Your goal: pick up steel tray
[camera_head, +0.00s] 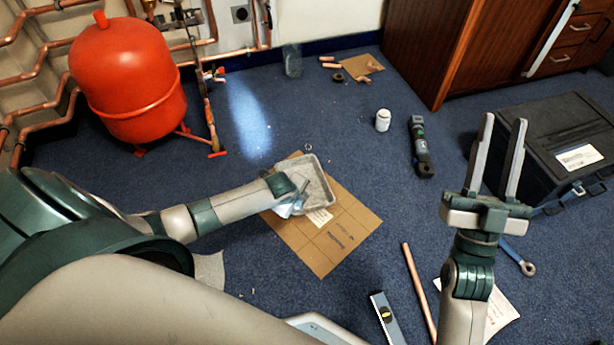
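The steel tray (322,192), a shallow grey pan with a raised rim, lies on a flat piece of brown cardboard (330,245) on the floor. My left arm reaches in from the left, and my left gripper (300,197) is over the tray's left side, covering part of it. Its fingers are small and partly hidden by my wrist, so I cannot tell whether they are open or touch the rim. My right gripper (503,124) points upward at the right, its two fingers apart with nothing between them.
A red tank (128,80) and copper pipes stand at the back left. A black case (545,150) is at the right, near a wooden cabinet (440,45). A white jar (382,120), a dark tool (420,148), a copper pipe (418,290) and a level (386,318) are on the floor.

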